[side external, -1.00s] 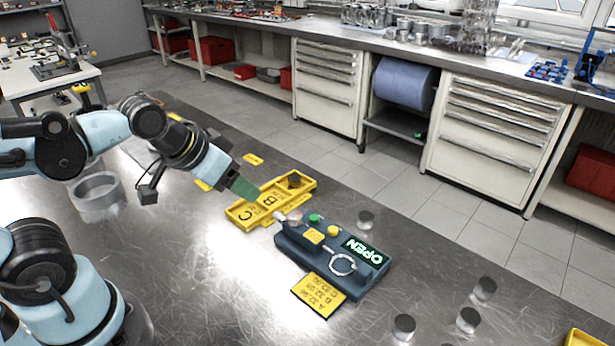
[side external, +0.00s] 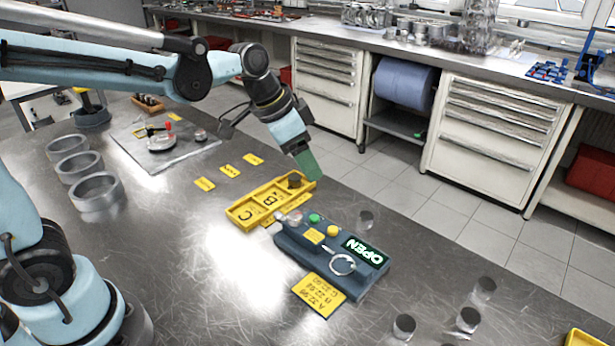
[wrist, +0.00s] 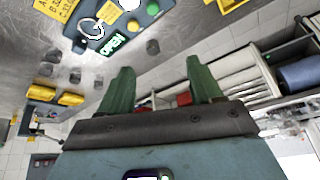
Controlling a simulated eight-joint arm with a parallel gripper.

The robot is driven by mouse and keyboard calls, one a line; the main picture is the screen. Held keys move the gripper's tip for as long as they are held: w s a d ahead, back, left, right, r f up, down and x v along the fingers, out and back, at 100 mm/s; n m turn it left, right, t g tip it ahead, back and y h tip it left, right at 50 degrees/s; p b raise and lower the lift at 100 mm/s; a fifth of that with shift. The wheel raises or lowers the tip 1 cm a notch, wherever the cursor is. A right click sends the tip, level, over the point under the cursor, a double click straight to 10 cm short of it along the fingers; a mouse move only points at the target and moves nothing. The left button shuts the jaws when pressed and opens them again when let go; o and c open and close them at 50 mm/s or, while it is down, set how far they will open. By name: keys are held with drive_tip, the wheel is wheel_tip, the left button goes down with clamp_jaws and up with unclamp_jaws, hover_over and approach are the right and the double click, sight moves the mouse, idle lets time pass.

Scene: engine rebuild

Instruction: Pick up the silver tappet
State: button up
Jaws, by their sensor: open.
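Several silver tappets stand on the metal bench. One stands behind the gauge block (side external: 366,219), and others stand at the front right, such as this silver tappet (side external: 468,320). A silver round piece (side external: 296,216) sits at the left end of the blue-grey gauge block (side external: 335,250), whose display reads OPEN. My gripper (side external: 308,168) is above the far end of the yellow tray (side external: 243,215), apart from the tappets. In the wrist view, the green fingers of my gripper (wrist: 161,85) are spread with nothing between them.
The tray has lettered compartments, with a dark cylinder (side external: 295,181) in the far one. A yellow card (side external: 319,295) lies before the gauge block. Silver rings (side external: 96,192) and a grey mat (side external: 165,150) are at the left. The bench's front middle is clear.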

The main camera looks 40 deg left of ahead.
sight(365, 216)
drive_tip(key=w+d+f+m, duration=0.1)
drive_tip(key=w+d+f, duration=0.1)
drive_tip(key=f, duration=0.3)
drive_tip(key=w+d+f+m+g+h, duration=0.1)
drive_tip(key=w+d+f, duration=0.2)
drive_tip(key=w+f, duration=0.1)
drive_tip(key=w+d+f+m, duration=0.2)
drive_tip(key=w+f, duration=0.2)
drive_tip(key=f, duration=0.2)
drive_tip(key=shift+d+f+g, duration=0.2)
drive_tip(key=shift+d+g, duration=0.15)
drive_tip(key=shift+g, duration=0.05)
drive_tip(key=shift+c, duration=0.4)
drive_tip(key=c, duration=1)
drive_tip(key=shift+r, duration=0.1)
drive_tip(key=shift+c, duration=0.2)
